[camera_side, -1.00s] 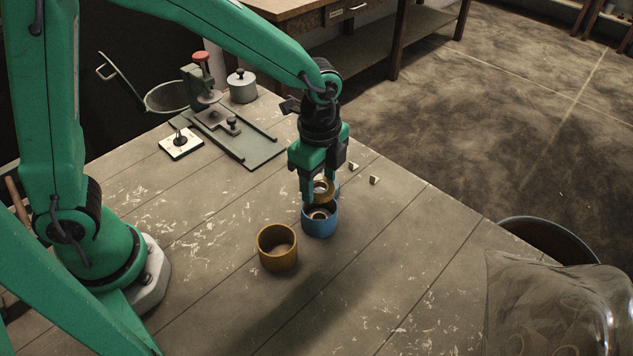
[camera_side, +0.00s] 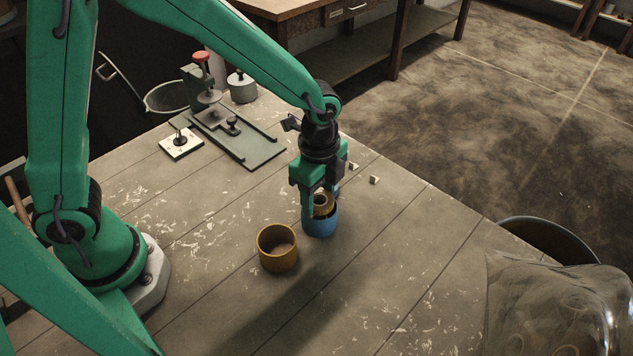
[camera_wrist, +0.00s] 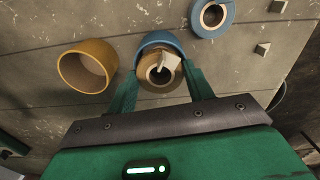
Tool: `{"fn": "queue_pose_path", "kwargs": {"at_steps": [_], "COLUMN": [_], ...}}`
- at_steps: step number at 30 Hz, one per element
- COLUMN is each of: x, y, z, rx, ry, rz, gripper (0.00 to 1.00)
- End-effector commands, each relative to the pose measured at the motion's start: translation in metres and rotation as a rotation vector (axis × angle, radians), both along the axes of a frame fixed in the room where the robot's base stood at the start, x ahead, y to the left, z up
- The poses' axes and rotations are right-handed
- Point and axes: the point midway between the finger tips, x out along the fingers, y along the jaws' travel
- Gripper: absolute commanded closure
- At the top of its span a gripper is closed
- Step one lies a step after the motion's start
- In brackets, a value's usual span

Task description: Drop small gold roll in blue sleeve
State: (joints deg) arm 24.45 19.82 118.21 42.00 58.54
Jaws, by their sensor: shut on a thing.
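The small gold roll (camera_side: 323,204) is held between the fingers of my gripper (camera_side: 320,208), which is shut on it. It is at the mouth of the blue sleeve (camera_side: 320,228), its lower part hidden by the sleeve's near wall. The sleeve stands upright on the table. In the wrist view the gold roll (camera_wrist: 148,74), with a pale tape end, sits between the fingertips (camera_wrist: 160,82). The blue sleeve (camera_wrist: 160,39) shows as an arc behind it. The roll covers the sleeve's inside, so I cannot tell how deep it sits.
An empty yellow sleeve (camera_side: 278,262) stands close by, front left of the blue one. A small blue roll (camera_wrist: 212,17) lies beyond the blue sleeve. Small pale blocks (camera_side: 374,180) lie to the right. A metal fixture (camera_side: 232,130) stands at the back.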

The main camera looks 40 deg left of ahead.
Motion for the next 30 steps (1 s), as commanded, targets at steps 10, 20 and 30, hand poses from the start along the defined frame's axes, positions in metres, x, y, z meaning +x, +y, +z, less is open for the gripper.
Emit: {"fn": "queue_pose_path", "kwargs": {"at_steps": [10,20,30], "x": [0.0001,0.0002,0.0002], "y": [-0.0001,-0.0003,-0.0003], "z": [-0.0003,-0.0015,-0.0014], "rx": [0.0,0.0,0.0], "ry": [0.0,-0.001,-0.001], "rz": [0.0,0.0,0.0], "gripper": [0.7,0.7,0.23]}}
